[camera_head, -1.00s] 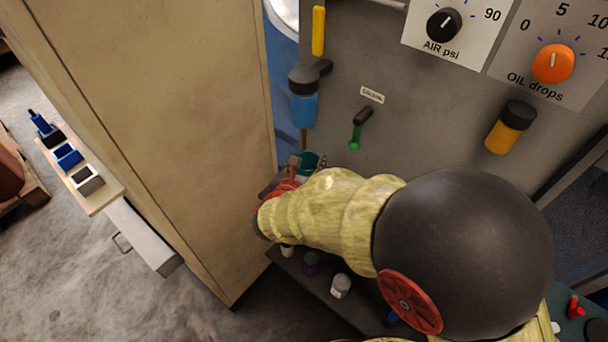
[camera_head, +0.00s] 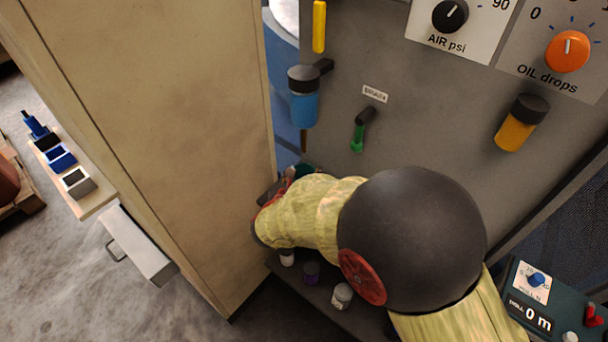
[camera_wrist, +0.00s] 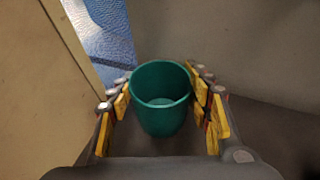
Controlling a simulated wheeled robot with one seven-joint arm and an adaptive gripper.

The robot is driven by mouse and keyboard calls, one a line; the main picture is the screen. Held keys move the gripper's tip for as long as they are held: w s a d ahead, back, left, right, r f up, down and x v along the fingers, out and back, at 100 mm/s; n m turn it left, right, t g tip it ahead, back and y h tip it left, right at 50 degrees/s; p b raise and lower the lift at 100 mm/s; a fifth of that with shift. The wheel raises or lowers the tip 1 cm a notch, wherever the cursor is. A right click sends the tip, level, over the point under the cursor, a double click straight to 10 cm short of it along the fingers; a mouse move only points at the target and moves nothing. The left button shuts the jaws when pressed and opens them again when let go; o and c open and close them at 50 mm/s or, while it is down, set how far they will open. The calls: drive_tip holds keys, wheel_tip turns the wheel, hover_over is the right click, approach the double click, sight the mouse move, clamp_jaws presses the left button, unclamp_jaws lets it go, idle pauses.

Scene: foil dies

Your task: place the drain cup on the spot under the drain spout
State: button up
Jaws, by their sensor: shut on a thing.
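The drain cup (camera_wrist: 160,110) is a green, open-topped cup. In the wrist view it stands upright between the yellow-padded fingers of my gripper (camera_wrist: 165,108), which is shut on it. In the head view only a sliver of the cup (camera_head: 304,170) shows behind my arm, low by the panel and the tan cabinet. A thin brown tube (camera_head: 303,141) hangs below a blue bowl with a dark cap (camera_head: 304,105), above and close to the cup. The spot under the spout is hidden, and I cannot tell whether the cup touches a surface.
A tan cabinet (camera_head: 150,130) stands close on the left of my gripper. The grey panel (camera_head: 420,110) carries a green-tipped lever (camera_head: 359,133) and an amber bowl (camera_head: 521,122). Several small bottles, including a white one (camera_head: 342,295), stand on a dark shelf below my arm.

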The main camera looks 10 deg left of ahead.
drive_tip(key=o, duration=1.3)
drive_tip(key=shift+f, duration=0.15)
drive_tip(key=shift+s+r+p, duration=0.25)
drive_tip(key=shift+r+p, duration=0.05)
drive_tip(key=shift+r, duration=0.05)
drive_tip(key=p+v, duration=0.3)
drive_tip(key=v, duration=0.8)
drive_tip(key=shift+s+p, duration=0.25)
drive_tip(key=shift+p, duration=0.15)
